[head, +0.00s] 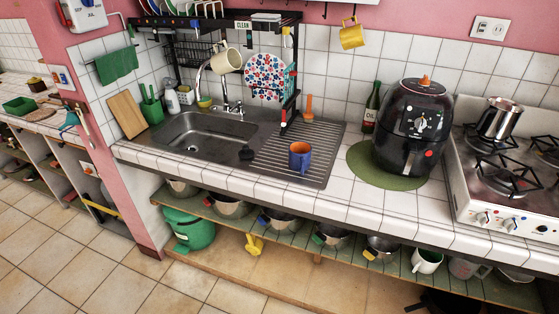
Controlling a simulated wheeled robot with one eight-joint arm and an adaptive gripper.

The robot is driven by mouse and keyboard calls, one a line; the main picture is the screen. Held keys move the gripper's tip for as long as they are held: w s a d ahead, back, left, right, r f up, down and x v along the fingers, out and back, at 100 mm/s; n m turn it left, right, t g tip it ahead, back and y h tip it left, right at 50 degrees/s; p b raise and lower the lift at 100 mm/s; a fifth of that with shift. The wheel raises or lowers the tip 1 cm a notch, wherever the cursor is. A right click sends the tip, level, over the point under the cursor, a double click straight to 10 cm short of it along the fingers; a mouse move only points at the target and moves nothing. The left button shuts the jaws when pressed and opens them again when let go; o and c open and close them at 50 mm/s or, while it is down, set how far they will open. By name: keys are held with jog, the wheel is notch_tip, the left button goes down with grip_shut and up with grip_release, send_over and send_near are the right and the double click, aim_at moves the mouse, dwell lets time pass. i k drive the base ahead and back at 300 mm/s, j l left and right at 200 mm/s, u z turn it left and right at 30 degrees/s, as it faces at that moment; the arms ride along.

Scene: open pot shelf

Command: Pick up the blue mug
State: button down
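The blue mug (300,157) stands upright on the ribbed metal drainboard (325,142) right of the sink. Its outside is blue and its inside looks orange. Its handle seems to be on the lower side, but it is too small to tell clearly. Nothing covers the mug. My gripper is not in view.
A black air fryer (407,145) stands on a green mat (363,165) to the right, beside a dark bottle (372,108). The sink (205,137) is left. A dish rack (292,70) rises behind. Pots fill the open shelf (300,238) below. Tiled floor (80,250) is clear at left.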

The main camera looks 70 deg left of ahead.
aim_at(300, 160)
jog(key=u, duration=2.3)
jog(key=z, duration=0.2)
jog(key=i+j+z, duration=0.15)
jog(key=j+z, duration=0.15)
jog(key=i+j+z, duration=0.1)
jog(key=j+z, duration=0.2)
jog(key=i+j+z, duration=0.1)
jog(key=j+z, duration=0.2)
